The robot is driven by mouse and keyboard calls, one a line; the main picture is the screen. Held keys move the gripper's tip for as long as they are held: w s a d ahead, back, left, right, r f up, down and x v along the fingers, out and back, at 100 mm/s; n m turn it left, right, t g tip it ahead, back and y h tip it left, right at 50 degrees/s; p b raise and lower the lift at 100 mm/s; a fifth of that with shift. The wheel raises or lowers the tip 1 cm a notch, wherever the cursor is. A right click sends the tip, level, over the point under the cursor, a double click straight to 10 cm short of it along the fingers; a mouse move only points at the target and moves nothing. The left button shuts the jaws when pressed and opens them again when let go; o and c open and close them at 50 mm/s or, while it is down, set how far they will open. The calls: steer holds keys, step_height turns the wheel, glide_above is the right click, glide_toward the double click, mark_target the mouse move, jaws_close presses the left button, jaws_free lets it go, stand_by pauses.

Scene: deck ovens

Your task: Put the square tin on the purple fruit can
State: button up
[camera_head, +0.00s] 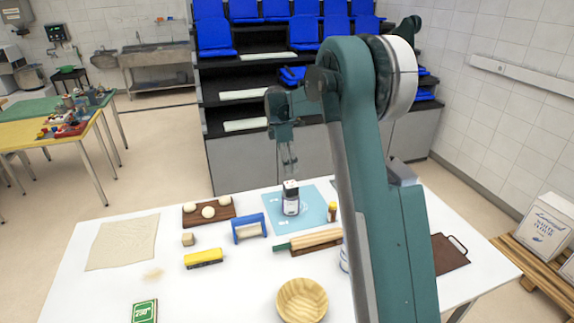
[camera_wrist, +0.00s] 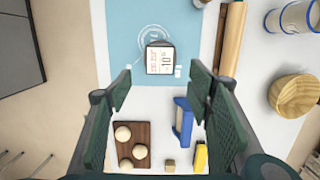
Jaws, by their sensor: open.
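A small square tin (camera_head: 290,185) with a white face and dark edges appears to sit on top of the purple fruit can (camera_head: 291,205), which stands upright on the light blue mat. In the wrist view the tin (camera_wrist: 160,60) shows its pale printed face; it hides most or all of the can below. My gripper (camera_head: 288,163) is above the tin, apart from it. In the wrist view my gripper (camera_wrist: 160,75) is open, its two green pads wide apart with nothing between them.
Blue mat (camera_head: 318,206) lies under the can. A wooden bowl (camera_head: 302,300) and yellow box (camera_head: 203,258) are nearer.

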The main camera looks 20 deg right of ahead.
steer(key=s+a+r+m+t, duration=0.1)
steer(key=s+a+r+m, duration=0.15)
steer(key=s+r, duration=0.45)
steer(key=s+a+r+m+t, duration=0.1)
steer(key=s+r+m, duration=0.25)
steer(key=s, duration=0.65)
steer(key=s+a+r+m+t, duration=0.1)
steer(key=s+a+r+m, duration=0.1)
steer(key=s+r, duration=0.55)
steer(key=s+a+f+m+t, duration=0.1)
steer(key=s+f+m, duration=0.1)
steer(key=s, duration=0.8)
steer(key=s+a+f+m+t+y, duration=0.1)
steer(key=s+a+f+m, duration=0.1)
steer(key=s, duration=0.7)
steer(key=s+a+f+m+t, duration=0.1)
steer(key=s+f+m, duration=0.3)
steer(key=s, duration=0.6)
steer(key=shift+s+a+m+t+y, duration=0.35)
steer(key=shift+m+t, duration=0.25)
steer(key=shift+m, duration=0.4)
